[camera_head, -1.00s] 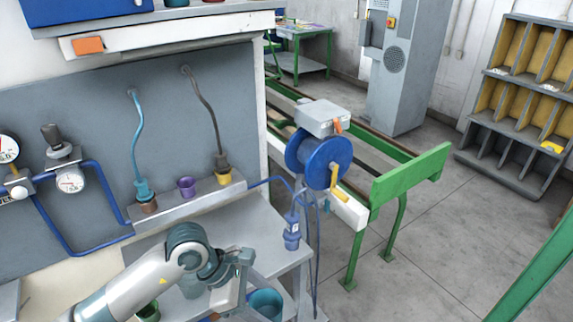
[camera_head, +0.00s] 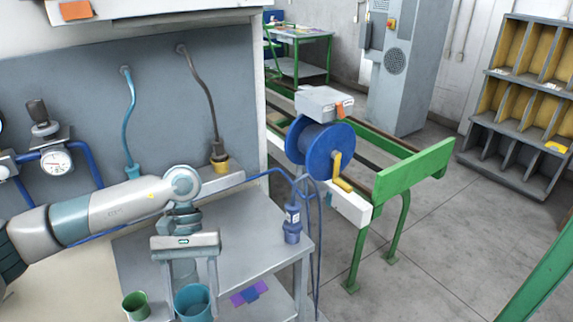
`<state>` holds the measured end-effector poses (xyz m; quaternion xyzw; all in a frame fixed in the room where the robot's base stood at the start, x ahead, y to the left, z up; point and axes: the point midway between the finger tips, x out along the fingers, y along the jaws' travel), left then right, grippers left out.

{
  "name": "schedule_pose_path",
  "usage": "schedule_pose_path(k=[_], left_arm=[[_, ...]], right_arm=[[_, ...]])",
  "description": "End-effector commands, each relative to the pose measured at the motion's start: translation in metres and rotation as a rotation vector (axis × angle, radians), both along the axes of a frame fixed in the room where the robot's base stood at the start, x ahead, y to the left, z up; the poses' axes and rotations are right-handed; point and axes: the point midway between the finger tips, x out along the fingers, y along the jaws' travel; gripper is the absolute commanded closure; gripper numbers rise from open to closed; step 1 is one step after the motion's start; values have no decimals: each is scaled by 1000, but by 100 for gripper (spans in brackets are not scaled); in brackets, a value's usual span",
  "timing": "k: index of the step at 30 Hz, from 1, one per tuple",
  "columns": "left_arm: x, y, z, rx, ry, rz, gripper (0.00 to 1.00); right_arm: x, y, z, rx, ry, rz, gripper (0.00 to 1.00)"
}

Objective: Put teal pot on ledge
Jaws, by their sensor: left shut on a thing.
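The teal pot (camera_head: 196,304) is low in the picture, its upper part between the fingers of my left gripper (camera_head: 190,290). The gripper points down and is shut on the pot. The pot's base is hard to make out, so I cannot tell whether it touches the surface below. The grey ledge (camera_head: 232,184) runs along the back panel, mostly hidden behind my left arm. My right gripper is not in view.
A green pot (camera_head: 136,306) stands just left of the teal pot. A blue bottle-like fitting (camera_head: 292,225) stands at the right edge of the grey bench (camera_head: 245,225). Purple and blue patches (camera_head: 249,293) lie lower down. A blue cable reel (camera_head: 320,147) is at the right.

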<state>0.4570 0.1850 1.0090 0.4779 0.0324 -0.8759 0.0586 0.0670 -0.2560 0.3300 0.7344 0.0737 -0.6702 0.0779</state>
Motion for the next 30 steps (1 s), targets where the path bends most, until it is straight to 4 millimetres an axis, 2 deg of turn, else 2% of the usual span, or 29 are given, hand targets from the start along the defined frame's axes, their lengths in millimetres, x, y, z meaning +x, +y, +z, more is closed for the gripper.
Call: schedule_pose_path(k=[3, 8, 30], left_arm=[[1, 11, 5, 2, -3, -75, 65], [1, 18, 11, 1, -3, -125, 65], [0, 19, 13, 0, -3, -133, 65]], right_arm=[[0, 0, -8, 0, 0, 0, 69], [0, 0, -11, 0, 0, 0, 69], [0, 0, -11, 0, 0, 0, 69]])
